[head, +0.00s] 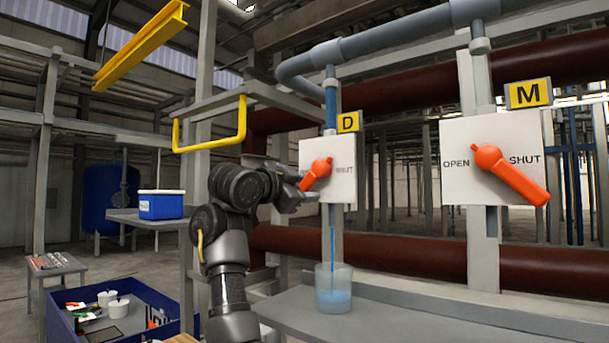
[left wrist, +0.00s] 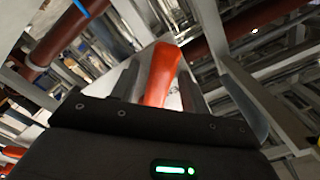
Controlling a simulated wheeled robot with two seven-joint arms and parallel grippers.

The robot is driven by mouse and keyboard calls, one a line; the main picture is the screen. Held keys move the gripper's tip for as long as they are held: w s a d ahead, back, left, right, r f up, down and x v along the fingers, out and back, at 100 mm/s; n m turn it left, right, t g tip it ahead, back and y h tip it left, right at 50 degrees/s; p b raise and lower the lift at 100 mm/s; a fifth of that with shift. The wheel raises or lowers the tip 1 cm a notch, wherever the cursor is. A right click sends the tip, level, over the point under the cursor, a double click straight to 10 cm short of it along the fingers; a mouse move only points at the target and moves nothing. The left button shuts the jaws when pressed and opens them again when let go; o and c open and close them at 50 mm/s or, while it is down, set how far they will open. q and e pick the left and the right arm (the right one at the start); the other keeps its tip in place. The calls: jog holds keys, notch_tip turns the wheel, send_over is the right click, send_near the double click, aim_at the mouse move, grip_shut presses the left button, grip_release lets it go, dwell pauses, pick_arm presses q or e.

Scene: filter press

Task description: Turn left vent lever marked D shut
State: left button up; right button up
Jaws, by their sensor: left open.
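The D lever (head: 317,172) is orange and sits on a white plate (head: 340,190) below a yellow sign marked D (head: 348,122). Its handle points down and to the left, away from the partly readable SHUT lettering on the right. My left gripper (head: 300,190) is at the handle's lower end, reaching in from the left. In the left wrist view the orange handle (left wrist: 160,75) stands between the fingers of my open left gripper (left wrist: 160,92). I cannot tell whether the fingers touch it. My right gripper is out of view.
A thin blue stream runs below the D plate into a clear beaker (head: 333,290) on a grey shelf (head: 390,318). To the right, the M lever (head: 515,178) points down-right, on the SHUT side. A yellow rail (head: 212,142) hangs above my left arm. A blue-white box (head: 161,205) stands left.

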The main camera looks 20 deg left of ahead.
pick_arm(q)
jog(key=shift+w+d+f, duration=0.1)
jog(key=shift+w, duration=0.25)
jog(key=shift+c, duration=0.3)
grip_shut()
